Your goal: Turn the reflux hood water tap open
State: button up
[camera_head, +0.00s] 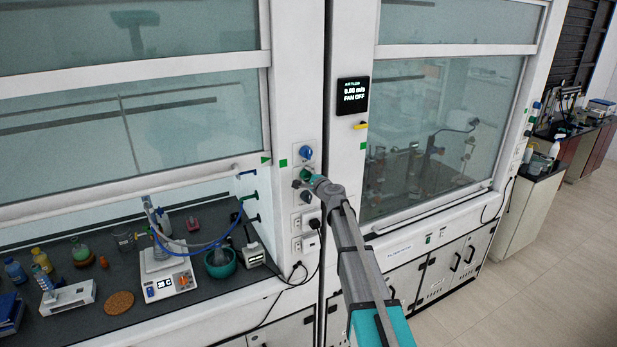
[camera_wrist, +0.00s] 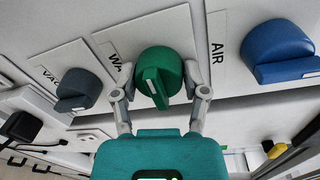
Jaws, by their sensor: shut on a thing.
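The green water tap (camera_wrist: 158,75) sits in the middle of the wrist view, on a white plate whose label is partly hidden and starts with "WA". Its pointer ridge runs down toward my gripper, slightly tilted. My gripper (camera_wrist: 160,94) has one finger on each side of the tap and is shut on it. In the head view my gripper (camera_head: 314,181) reaches the tap column on the post between the two hoods, and the green tap (camera_head: 305,174) is partly hidden behind it.
The blue AIR tap (camera_wrist: 277,52) and grey vacuum tap (camera_wrist: 78,88) flank the green one closely. Sockets with black plugs (camera_head: 311,223) are below. A yellow handle (camera_head: 361,126) is to the right. The left hood holds a hotplate (camera_head: 167,277) and bottles; the right hood's glass (camera_head: 440,140) is down.

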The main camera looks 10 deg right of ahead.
dwell(0.4)
jog(key=o, duration=1.1)
jog(key=shift+o, duration=0.2)
